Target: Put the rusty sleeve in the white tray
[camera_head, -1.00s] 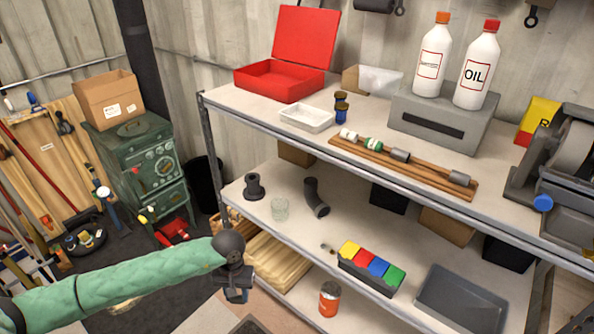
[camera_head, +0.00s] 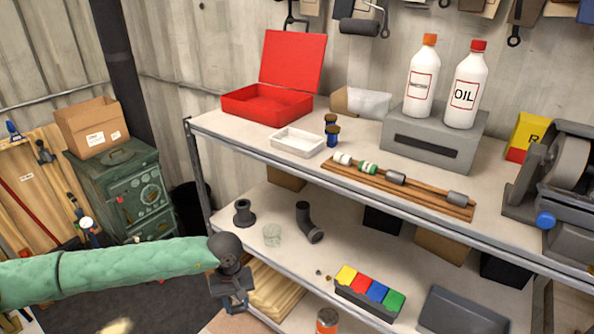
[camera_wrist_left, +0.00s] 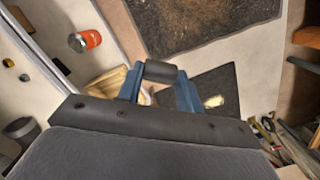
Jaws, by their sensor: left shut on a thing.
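The white tray (camera_head: 293,151) is a shallow open box on the upper shelf, near its front edge. It appears empty. My left gripper (camera_head: 232,303) is in front of and below the shelf's left end, well below the tray. In the left wrist view its blue fingers (camera_wrist_left: 160,84) are shut on a dark grey-brown cylinder (camera_wrist_left: 160,71), which fits the rusty sleeve. The cylinder lies across between the fingertips, clear of any surface. In the head view the held sleeve is hard to make out. My right gripper is out of view.
The upper shelf's front edge (camera_head: 262,158) lies above my gripper. The lower shelf holds a flanged part (camera_head: 243,213), a pipe elbow (camera_head: 309,226) and coloured bins (camera_head: 370,287).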

